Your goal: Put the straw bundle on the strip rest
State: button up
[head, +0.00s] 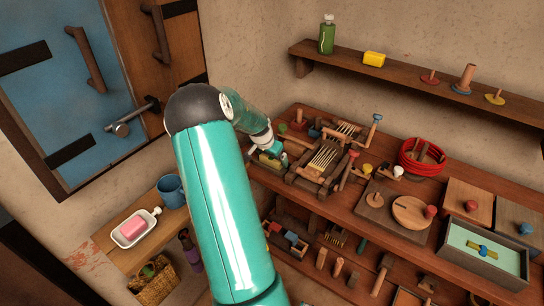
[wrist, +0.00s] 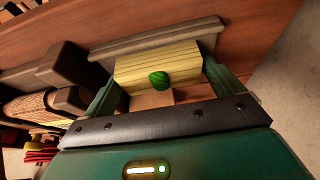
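The straw bundle (wrist: 182,62), pale yellow with a round green spot on its face, lies between the two teal fingers of my gripper (wrist: 162,78) in the wrist view. Both fingers meet its ends, so my gripper appears shut on it. A grey-brown wooden bar (wrist: 150,40), possibly part of the strip rest, runs just behind the bundle. A lighter wood piece shows under it. I cannot tell whether the bundle touches either. In the head view my gripper (head: 270,150) is small, at the left end of the bench, and the bundle is barely visible there.
A wooden rack with pale strips (head: 325,158) and pegs stands close right of my gripper. A red coil (head: 422,157), a round board (head: 411,212) and a tray (head: 486,250) lie further right. A shelf (head: 400,78) hangs above. The bench edge is near on the left.

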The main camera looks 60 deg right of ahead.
jog(key=shift+o, duration=0.3)
jog(key=shift+a+r, duration=0.1)
jog(key=shift+r, duration=0.45)
jog(key=v, duration=1.1)
jog(key=shift+r, duration=0.1)
